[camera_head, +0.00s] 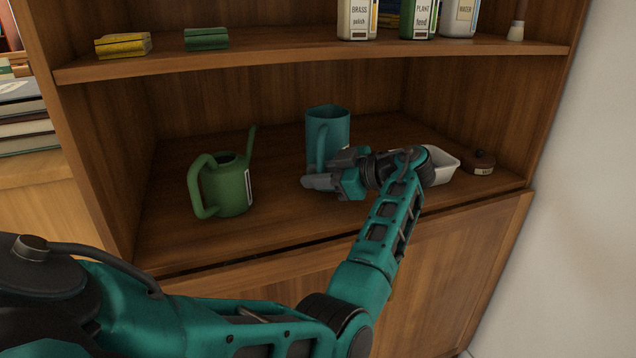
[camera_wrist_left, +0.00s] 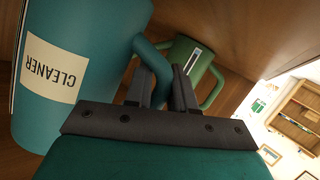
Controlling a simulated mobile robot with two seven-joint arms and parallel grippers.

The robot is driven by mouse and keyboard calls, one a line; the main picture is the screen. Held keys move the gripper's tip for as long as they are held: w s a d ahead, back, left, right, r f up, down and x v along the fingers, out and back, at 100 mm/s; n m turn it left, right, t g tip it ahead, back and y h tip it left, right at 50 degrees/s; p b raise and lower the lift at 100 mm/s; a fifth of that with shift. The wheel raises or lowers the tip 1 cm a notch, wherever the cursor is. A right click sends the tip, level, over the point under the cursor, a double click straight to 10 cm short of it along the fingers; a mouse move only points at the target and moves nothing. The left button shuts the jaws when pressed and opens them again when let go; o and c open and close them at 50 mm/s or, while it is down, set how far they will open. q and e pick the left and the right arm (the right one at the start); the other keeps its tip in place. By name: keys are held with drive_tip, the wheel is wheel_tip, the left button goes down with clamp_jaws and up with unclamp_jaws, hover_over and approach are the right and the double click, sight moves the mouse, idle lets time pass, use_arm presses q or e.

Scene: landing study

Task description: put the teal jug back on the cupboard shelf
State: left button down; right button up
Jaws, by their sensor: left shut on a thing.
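The teal jug (camera_head: 328,125) is upright inside the cupboard, over the lower shelf (camera_head: 270,225). My left gripper (camera_head: 318,180) is at the jug's near side, shut on its handle. In the left wrist view the jug (camera_wrist_left: 85,50) appears upside down with a label reading CLEANER, and its handle passes between the fingers (camera_wrist_left: 163,88). The jug's base is partly hidden behind the gripper, so I cannot tell if it touches the shelf. My right gripper is not in view.
A green watering can (camera_head: 226,188) stands to the left on the same shelf. The upper shelf (camera_head: 290,52) holds bottles and small boxes.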

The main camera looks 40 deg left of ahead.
use_arm(q)
drive_tip(key=shift+f, duration=0.35)
drive_tip(key=shift+f, duration=0.1)
drive_tip(key=c, duration=1)
unclamp_jaws()
drive_tip(key=shift+f, duration=0.1)
drive_tip(key=shift+o, duration=0.2)
drive_tip(key=shift+d+r, duration=0.2)
drive_tip(key=v, duration=1.1)
drive_tip(key=shift+d, duration=0.25)
drive_tip(key=shift+r, duration=0.1)
